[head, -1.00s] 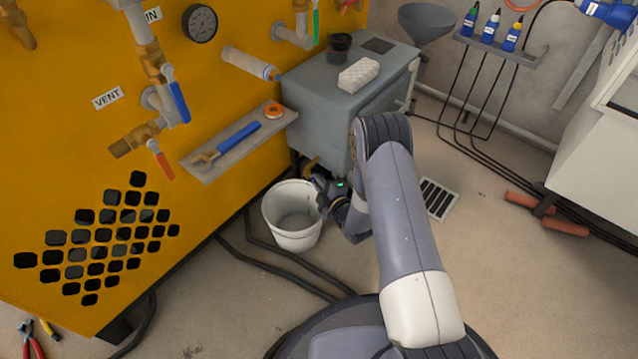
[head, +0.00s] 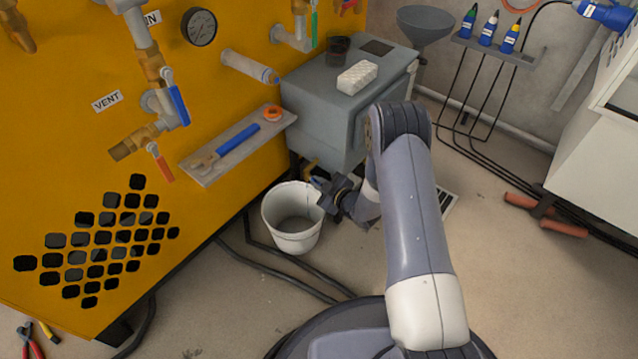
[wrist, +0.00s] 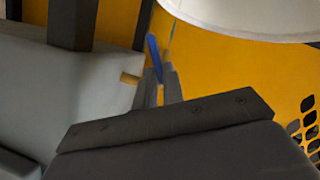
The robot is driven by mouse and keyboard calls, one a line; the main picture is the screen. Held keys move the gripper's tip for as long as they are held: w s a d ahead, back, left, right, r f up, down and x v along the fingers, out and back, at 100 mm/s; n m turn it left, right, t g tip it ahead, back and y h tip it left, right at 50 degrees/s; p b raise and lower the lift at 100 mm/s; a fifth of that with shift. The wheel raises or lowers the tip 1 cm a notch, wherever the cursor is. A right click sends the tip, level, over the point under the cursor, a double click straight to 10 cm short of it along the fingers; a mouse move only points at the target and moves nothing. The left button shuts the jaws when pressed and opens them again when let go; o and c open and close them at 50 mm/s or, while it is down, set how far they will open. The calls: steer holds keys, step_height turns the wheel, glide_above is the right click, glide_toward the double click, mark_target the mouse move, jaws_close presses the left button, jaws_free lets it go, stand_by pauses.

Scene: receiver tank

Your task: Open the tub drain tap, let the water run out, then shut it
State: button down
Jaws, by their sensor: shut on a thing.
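The tub (head: 318,108) is a grey-blue box beside the yellow panel. Its drain tap shows in the wrist view as a short brass spout (wrist: 130,78) with a blue lever (wrist: 153,48). My gripper (wrist: 160,82) is shut on the blue lever, which sticks out past the fingertips. In the head view my gripper (head: 322,186) is low at the tub's front, beside the bucket rim, and hides most of the tap. A thin pale blue line (wrist: 172,38) runs between the tap and the bucket in the wrist view; it looks like a water stream.
A white bucket (head: 292,241) stands on the floor under the tap, with a grey patch inside. It fills the top of the wrist view (wrist: 245,15). Dark hoses (head: 290,262) cross the floor. A red-handled tool (head: 548,211) lies at right. A shelf (head: 208,170) juts from the panel.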

stand_by(0.4)
steer(key=c, duration=1.5)
jaws_free()
steer(key=p+v, duration=0.4)
steer(key=v, duration=0.6)
steer(key=shift+s+d+r, duration=0.15)
steer(key=shift+s+d, duration=0.1)
steer(key=shift+s, duration=0.05)
